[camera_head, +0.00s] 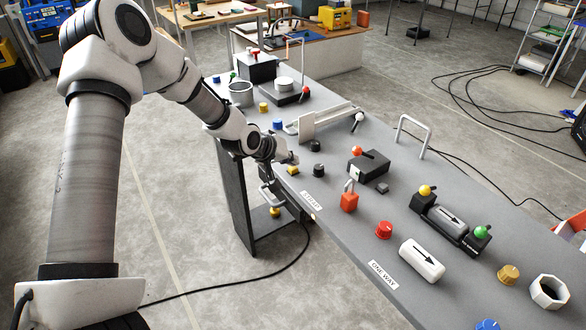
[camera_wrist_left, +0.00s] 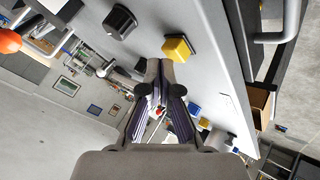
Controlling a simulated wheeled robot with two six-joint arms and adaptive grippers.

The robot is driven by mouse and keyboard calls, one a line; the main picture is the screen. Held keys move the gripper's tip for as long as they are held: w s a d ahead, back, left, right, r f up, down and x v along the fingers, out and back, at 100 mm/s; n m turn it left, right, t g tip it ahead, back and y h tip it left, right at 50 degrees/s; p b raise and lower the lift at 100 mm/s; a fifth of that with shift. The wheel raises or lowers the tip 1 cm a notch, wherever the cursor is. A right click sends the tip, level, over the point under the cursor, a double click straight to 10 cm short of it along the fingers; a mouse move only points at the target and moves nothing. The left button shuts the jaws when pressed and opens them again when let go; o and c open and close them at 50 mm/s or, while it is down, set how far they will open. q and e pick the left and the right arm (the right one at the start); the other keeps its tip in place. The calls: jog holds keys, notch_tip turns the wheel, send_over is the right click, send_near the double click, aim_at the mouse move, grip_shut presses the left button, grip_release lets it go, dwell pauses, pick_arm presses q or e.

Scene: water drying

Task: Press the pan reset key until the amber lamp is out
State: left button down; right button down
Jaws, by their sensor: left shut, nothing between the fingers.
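My left gripper (camera_head: 287,160) reaches over the near edge of the long grey table (camera_head: 345,210), fingers shut and empty. I cannot clearly make out a lit amber lamp; a small pale spot (camera_head: 312,217) shows on the table's front edge. My right gripper is not in view.
A black knob (camera_head: 318,171) stands close to the yellow key, and shows as a dark knob (camera_wrist_left: 120,22) in the wrist view. A blue key (camera_head: 278,124) is behind.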

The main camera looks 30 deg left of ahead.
aim_at(291, 168)
pick_arm(q)
jog(key=shift+f+b, duration=0.45)
dwell(0.5)
dwell(0.3)
jog(key=shift+r+p, duration=0.7)
jog(key=shift+r, duration=0.2)
notch_tip(291, 168, up, 5)
jog(key=p, duration=0.4)
jog(key=shift+r, duration=0.1)
dwell(0.4)
